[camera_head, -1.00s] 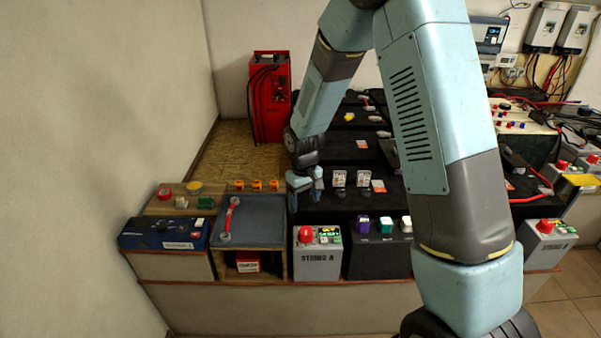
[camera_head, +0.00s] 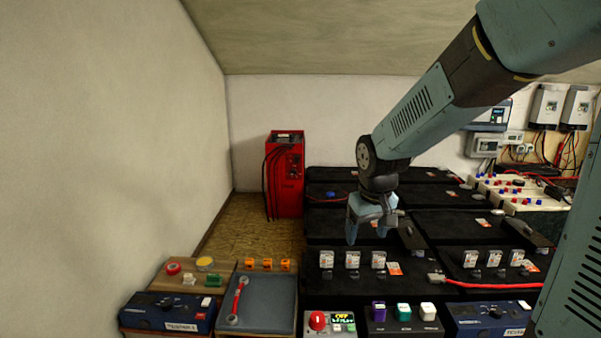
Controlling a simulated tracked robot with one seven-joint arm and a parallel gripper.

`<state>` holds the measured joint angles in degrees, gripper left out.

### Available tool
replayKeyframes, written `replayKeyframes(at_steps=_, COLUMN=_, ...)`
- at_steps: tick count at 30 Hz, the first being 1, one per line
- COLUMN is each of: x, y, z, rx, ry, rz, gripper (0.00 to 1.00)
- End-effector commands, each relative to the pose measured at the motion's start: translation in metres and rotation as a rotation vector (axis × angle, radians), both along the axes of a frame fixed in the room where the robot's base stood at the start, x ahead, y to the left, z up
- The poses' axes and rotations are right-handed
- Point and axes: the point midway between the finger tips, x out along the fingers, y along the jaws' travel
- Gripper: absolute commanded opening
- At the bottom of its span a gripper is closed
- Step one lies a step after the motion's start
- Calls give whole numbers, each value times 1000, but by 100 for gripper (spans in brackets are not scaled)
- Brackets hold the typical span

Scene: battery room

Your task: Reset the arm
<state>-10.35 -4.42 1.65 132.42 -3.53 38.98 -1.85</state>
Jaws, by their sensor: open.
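My gripper (camera_head: 372,232) hangs above the black battery blocks, near the middle of the view. Its fingers point down, open, and nothing shows between them. My arm reaches in from the upper right and bends down to the gripper. Below the gripper, on the near black battery (camera_head: 335,285), stand several small clear-and-white pieces, with an orange label beside them. The gripper looks clear of them.
A red charger (camera_head: 288,175) stands at the back left. Bare floor (camera_head: 250,225) lies left of the batteries.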

Motion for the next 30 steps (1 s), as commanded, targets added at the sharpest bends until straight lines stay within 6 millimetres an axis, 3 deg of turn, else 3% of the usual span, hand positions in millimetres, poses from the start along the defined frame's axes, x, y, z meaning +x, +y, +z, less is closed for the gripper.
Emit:
replayKeyframes(at_steps=6, x=-39, y=-26, z=43, rx=21, ry=-64, rz=-68, gripper=75)
replayKeyframes(at_steps=15, x=-97, y=-55, z=85, rx=50, ry=-144, rz=-155, gripper=75)
replayKeyframes(at_steps=24, x=-157, y=-74, z=109, rx=79, ry=-222, rz=-234, gripper=75)
replayKeyframes(at_steps=30, x=-181, y=-80, z=114, rx=91, ry=-251, rz=-263, gripper=75)
